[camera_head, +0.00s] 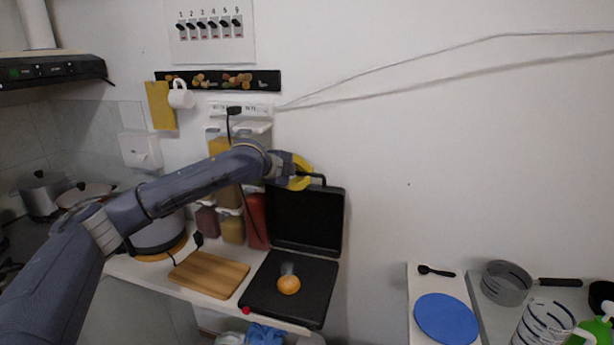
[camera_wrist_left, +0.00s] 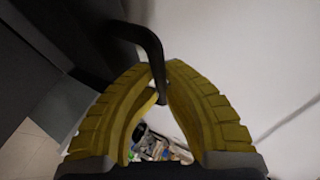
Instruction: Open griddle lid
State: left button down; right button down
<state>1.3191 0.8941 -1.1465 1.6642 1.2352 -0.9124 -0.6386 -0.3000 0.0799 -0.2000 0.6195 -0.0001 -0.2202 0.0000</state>
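The black griddle stands on the counter with its lid (camera_head: 305,222) raised, close to upright against the wall. Its lower plate (camera_head: 262,290) lies flat and holds an orange round thing (camera_head: 289,285) with a grey top. The lid's dark handle (camera_head: 319,177) is at the lid's top edge; it also shows in the left wrist view (camera_wrist_left: 148,38). My left gripper (camera_head: 302,172) is at this handle. In the left wrist view its yellow fingers (camera_wrist_left: 167,70) come together around the handle bar. My right gripper is in neither view.
A wooden board (camera_head: 208,273) lies left of the griddle. Spice containers (camera_head: 256,220) stand behind, under wall dispensers. A separate counter at the right holds a blue disc (camera_head: 446,318) and a pan (camera_head: 506,284). A gap separates the counters.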

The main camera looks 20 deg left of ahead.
pick_arm(q)
jog(key=shift+a+f, duration=0.1)
jog(key=shift+f, duration=0.05)
jog(key=c, duration=1.5)
grip_release()
jog(key=shift+o, duration=0.2)
jog(key=shift+f, duration=0.1)
jog(key=v, duration=1.2)
jog(key=shift+r, duration=0.3)
